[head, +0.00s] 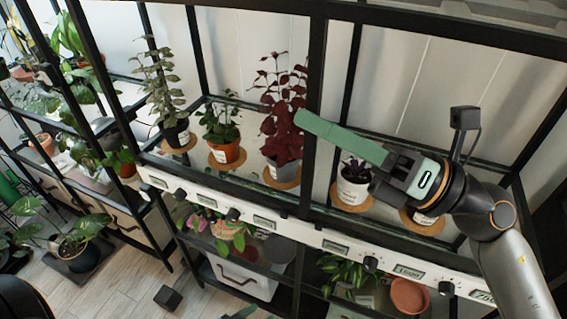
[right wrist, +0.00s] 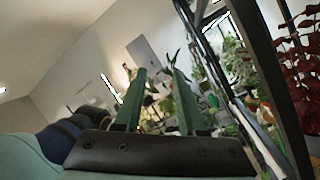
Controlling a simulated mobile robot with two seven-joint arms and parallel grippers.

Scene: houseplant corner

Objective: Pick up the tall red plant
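The tall red plant (head: 281,100) has dark red leaves and a grey pot with a white label. It stands upright on a round cork mat (head: 271,182) on the upper shelf, behind a black upright post that overlaps its right side. My right gripper (head: 304,120) reaches in from the right, its green fingers pointing left near the post and the plant's right side. In the right wrist view its two fingers (right wrist: 160,78) are apart with nothing between them; red leaves (right wrist: 301,75) show at the right edge. A green tip of my left gripper (head: 243,312) shows at the bottom edge.
A small dark plant in a white pot (head: 352,186) stands right of the red plant. A plant in a terracotta pot (head: 226,150) and a taller green plant (head: 160,80) stand left. Black frame bars and a white front rail (head: 335,235) bound the shelf.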

